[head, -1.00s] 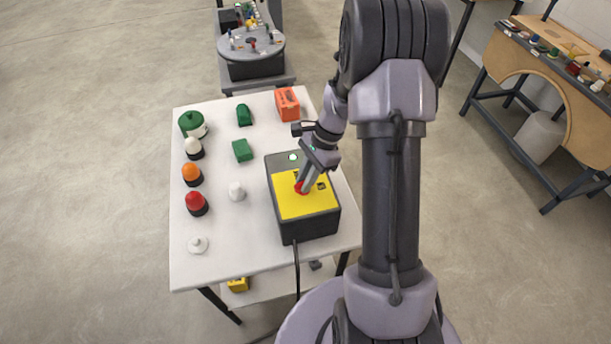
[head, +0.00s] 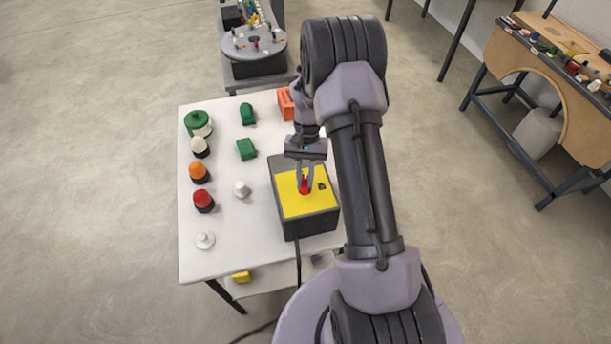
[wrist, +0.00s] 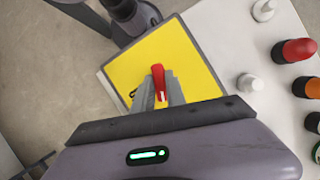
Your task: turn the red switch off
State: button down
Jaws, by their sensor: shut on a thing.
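The red switch (head: 304,186) stands on the yellow top (head: 293,207) of a dark grey box on the white table. In the wrist view the red switch (wrist: 158,80) shows as a narrow red handle with its end between the fingertips. My gripper (head: 305,182) reaches down from above and is shut on the switch. The gripper also shows in the wrist view (wrist: 160,88), with a finger on each side of the handle. The lower part of the switch is partly hidden by the fingers.
On the white table (head: 225,262), left of the box, stand red (head: 203,200), orange (head: 199,173) and white (head: 200,147) domes, a green pot (head: 197,123) and green blocks (head: 246,149). An orange block (head: 286,104) is behind my arm. A cable (head: 298,262) hangs from the box.

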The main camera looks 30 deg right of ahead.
jog(key=shift+a+n+h+p, duration=0.1)
jog(key=shift+n+h+p, duration=0.7)
jog(key=shift+n, duration=1.4)
jog(key=shift+g, duration=0.3)
jog(key=c, duration=1.4)
grip_release()
jog(key=shift+o, duration=0.2)
jog(key=p+v, duration=0.2)
jog(key=v, duration=1.5)
jog(key=shift+a+r+p, duration=0.15)
jog(key=shift+r+p, duration=0.05)
jog(key=shift+p, duration=0.2)
jog(key=shift+w, duration=0.1)
